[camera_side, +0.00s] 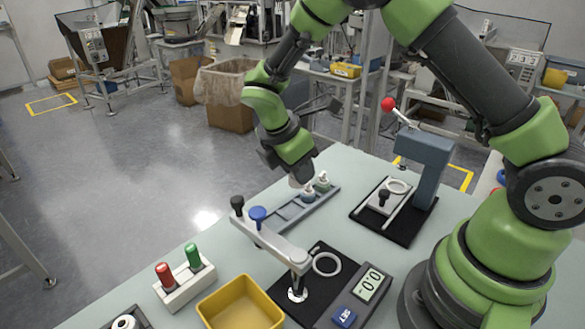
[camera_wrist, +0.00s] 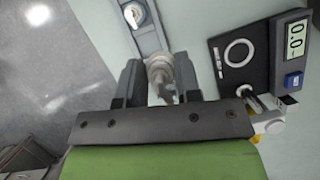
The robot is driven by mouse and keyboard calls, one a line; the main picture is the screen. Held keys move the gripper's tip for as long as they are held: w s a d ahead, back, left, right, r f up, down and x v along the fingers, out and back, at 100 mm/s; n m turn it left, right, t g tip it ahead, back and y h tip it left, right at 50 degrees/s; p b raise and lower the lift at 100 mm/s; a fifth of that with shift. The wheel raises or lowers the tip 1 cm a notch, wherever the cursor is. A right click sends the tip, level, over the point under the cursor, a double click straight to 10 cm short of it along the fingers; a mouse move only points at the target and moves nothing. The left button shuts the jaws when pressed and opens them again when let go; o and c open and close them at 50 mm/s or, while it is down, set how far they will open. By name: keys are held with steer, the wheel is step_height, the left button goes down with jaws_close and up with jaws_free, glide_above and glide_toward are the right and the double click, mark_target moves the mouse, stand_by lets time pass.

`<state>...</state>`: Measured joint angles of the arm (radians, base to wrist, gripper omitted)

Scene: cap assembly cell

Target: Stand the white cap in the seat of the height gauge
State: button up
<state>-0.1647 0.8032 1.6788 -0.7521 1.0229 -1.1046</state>
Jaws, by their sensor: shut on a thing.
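My gripper (camera_wrist: 159,85) is shut on a white cap (camera_wrist: 158,68), which shows between the two fingers in the wrist view. In the side view my gripper (camera_side: 299,175) is over the far end of a grey slotted rail, with the cap (camera_side: 308,190) just below it. I cannot tell whether the cap touches the rail. A second white cap (camera_side: 323,181) stands close by on the rail; it also shows in the wrist view (camera_wrist: 134,14). The height gauge (camera_side: 366,291) has a black base, a display reading 0.0 and a white ring seat (camera_side: 326,264), which looks empty.
The grey rail (camera_side: 290,213) lies behind the gauge. A grey press (camera_side: 428,165) with a red-knobbed lever stands at right. A yellow bin (camera_side: 240,303) and a red-and-green button box (camera_side: 184,284) are in front.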

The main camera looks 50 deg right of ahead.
steer(key=s+a+m+g+y, duration=0.3)
steer(key=s+a+m, duration=0.3)
steer(key=s+m, duration=0.6)
steer(key=shift+m, duration=0.7)
steer(key=shift+w+d+f, duration=0.1)
steer(key=shift+f, duration=1.7)
steer(key=shift+w+d+f, duration=0.1)
steer(key=shift+f, duration=1.7)
steer(key=shift+f, duration=0.25)
steer(key=shift+f, duration=0.3)
steer(key=shift+f, duration=0.1)
steer(key=o, duration=0.7)
